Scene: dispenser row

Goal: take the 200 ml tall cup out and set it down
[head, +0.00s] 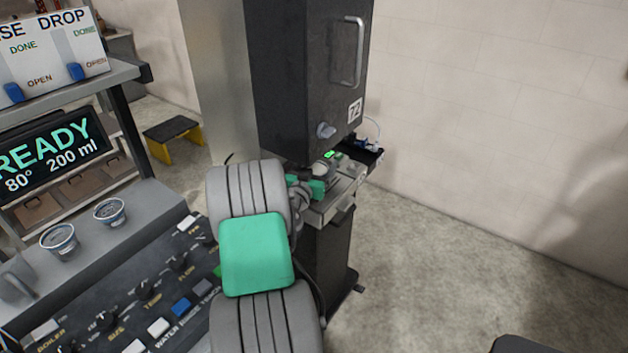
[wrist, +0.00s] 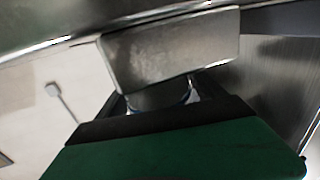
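My gripper (wrist: 163,88) shows in the wrist view as a green body with dark fingers apart at the lower middle. A curved, pale thing with a bluish lower edge (wrist: 163,101) shows between the fingers; it may be the tall cup, but most of it is hidden. A metal block (wrist: 170,50) covers the fingertips and whatever is above. I cannot tell whether the fingers touch the curved thing. In the head view my arm reaches to the dispenser under a black cabinet (head: 309,75) marked 72, and hides the fingers.
A display (head: 48,153) reads READY, 80°, 200 ml. A button panel (head: 150,300) lies below. A yellow-legged stool (head: 172,131) stands behind.

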